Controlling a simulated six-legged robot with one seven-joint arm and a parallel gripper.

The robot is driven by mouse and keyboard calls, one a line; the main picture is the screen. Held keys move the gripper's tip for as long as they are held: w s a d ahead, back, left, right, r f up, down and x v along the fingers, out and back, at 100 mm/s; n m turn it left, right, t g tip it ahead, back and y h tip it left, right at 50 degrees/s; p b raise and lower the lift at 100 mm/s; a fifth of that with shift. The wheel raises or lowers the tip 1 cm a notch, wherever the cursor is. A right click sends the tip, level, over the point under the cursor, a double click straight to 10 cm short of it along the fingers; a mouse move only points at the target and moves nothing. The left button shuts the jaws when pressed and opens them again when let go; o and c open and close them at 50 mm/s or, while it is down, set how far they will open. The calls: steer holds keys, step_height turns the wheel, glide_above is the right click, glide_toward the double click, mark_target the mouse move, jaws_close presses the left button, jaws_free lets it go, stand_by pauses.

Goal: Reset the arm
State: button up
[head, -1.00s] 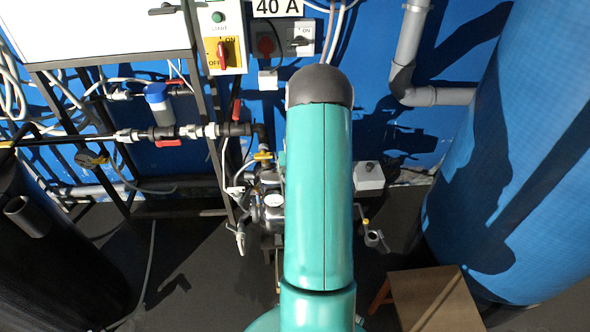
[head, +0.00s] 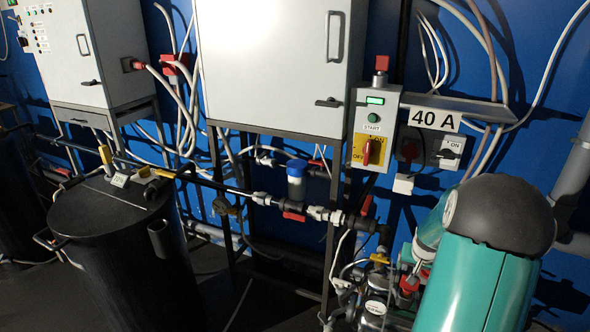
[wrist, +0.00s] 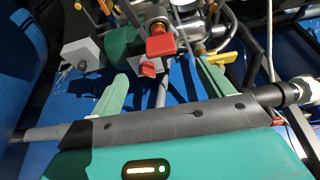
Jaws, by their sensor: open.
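My teal arm (head: 478,275) with its dark rounded joint stands at the lower right of the head view. My gripper is hidden behind the arm there. In the wrist view, the two green fingers of my gripper (wrist: 168,88) are spread apart with nothing held between them. A red valve handle (wrist: 160,40) and a smaller red handle (wrist: 149,68) lie beyond the fingers, near metal piping. I cannot tell the distance between the fingertips and these handles.
A black tank (head: 125,265) stands at the left. White cabinets (head: 270,70) and a control box with a red and yellow switch (head: 367,150) are on the blue wall. Pipework with red valves (head: 315,214) runs close to my arm's left side.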

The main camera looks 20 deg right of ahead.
steer(key=w+a+r+n+t, duration=0.1)
steer(key=a+r+n, duration=0.1)
steer(key=a+r, duration=0.9)
steer(key=w+a+r+n+t, duration=0.1)
steer(key=w+a+r+n, duration=0.15)
steer(key=a+r, duration=0.75)
steer(key=s+a+n+y, duration=0.1)
steer(key=s+a, duration=0.3)
steer(key=a, duration=0.4)
steer(key=s+a+r+n+y, duration=0.1)
steer(key=s+a+n, duration=0.1)
steer(key=s+a, duration=0.3)
steer(key=s+a+r+n+y, duration=0.1)
steer(key=s+a, duration=0.4)
steer(key=a, duration=0.5)
steer(key=shift+a+n+t, duration=0.3)
steer(key=shift+n+t, duration=0.1)
steer(key=shift+n, duration=0.25)
